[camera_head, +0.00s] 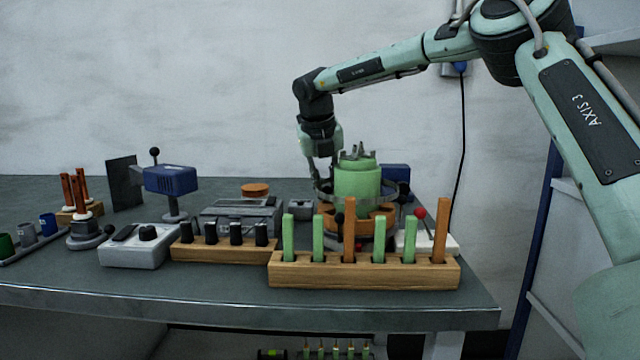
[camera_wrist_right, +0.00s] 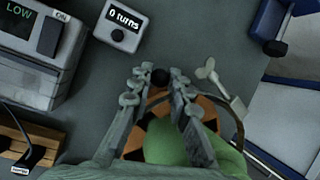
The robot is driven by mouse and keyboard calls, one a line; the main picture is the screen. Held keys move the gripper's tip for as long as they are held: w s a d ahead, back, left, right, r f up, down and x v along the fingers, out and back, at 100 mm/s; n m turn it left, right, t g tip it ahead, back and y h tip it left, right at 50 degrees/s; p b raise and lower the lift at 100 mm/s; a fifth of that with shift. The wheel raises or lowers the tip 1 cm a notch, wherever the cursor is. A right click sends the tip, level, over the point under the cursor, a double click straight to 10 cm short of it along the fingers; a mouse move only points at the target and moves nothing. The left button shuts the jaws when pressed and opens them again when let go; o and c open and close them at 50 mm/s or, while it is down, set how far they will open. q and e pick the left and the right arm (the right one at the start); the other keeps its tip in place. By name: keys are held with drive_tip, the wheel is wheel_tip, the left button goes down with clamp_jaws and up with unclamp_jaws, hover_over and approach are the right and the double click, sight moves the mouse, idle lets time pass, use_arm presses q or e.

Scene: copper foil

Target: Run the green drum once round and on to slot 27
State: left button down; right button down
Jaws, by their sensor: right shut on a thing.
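The green drum (camera_head: 357,181) stands upright on an orange base (camera_head: 378,212) near the back right of the table, with a grey ring around it. In the right wrist view the drum (camera_wrist_right: 185,150) is partly hidden by my fingers. My right gripper (camera_wrist_right: 160,82) comes down at the drum's left side (camera_head: 323,178), its fingers shut on a small black knob (camera_wrist_right: 160,76). Slot numbers cannot be read. A small counter box (camera_wrist_right: 118,35) reads "0 turns". My left gripper is not in view.
A wooden rack (camera_head: 365,272) with several green and orange sticks stands in front of the drum. A grey device (camera_wrist_right: 25,45) reading "LOW" and "ON" sits left of it. A blue-headed stand (camera_head: 171,180) is farther left. Bare table shows at front left.

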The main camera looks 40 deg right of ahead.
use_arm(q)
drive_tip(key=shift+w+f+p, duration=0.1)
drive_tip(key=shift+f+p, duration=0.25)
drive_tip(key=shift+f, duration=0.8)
use_arm(e)
drive_tip(key=shift+d+m+g, duration=0.3)
drive_tip(key=shift+d+m, duration=0.4)
drive_tip(key=shift+m, duration=0.3)
drive_tip(key=shift+h, duration=0.3)
drive_tip(key=c, duration=1.4)
unclamp_jaws()
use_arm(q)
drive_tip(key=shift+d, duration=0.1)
use_arm(e)
drive_tip(key=v, duration=1.2)
drive_tip(key=shift+d+r, duration=0.1)
